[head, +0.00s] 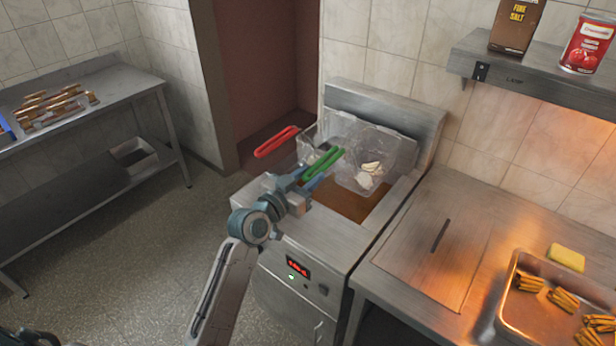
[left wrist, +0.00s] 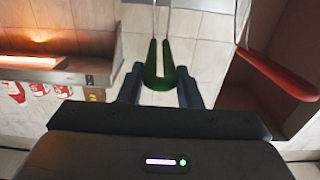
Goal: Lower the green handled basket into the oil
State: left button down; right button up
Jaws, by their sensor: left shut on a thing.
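The green handle (head: 324,163) belongs to a wire basket (head: 352,165) at the fryer, with a few pale pieces (head: 369,174) in it. The basket shows above the brown oil (head: 353,203); whether it touches the oil is hard to tell. My left gripper (head: 304,181) is shut on the green handle. In the left wrist view the handle (left wrist: 160,68) lies between the fingers (left wrist: 160,85). A red handle (head: 276,141) of a second basket stands to the left; it also shows in the left wrist view (left wrist: 282,75). My right gripper is not in view.
A steel counter (head: 440,235) at right holds a tray (head: 520,318) of fries and a yellow sponge (head: 567,257). A shelf (head: 540,75) hangs above it. A steel table (head: 75,115) stands at left; the floor between is clear.

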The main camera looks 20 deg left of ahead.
pick_arm(q)
notch_tip(320, 180, up, 5)
jog(key=p, duration=0.3)
jog(key=shift+f, duration=0.1)
jog(key=shift+p+v, duration=0.3)
jog(key=shift+v, duration=2.2)
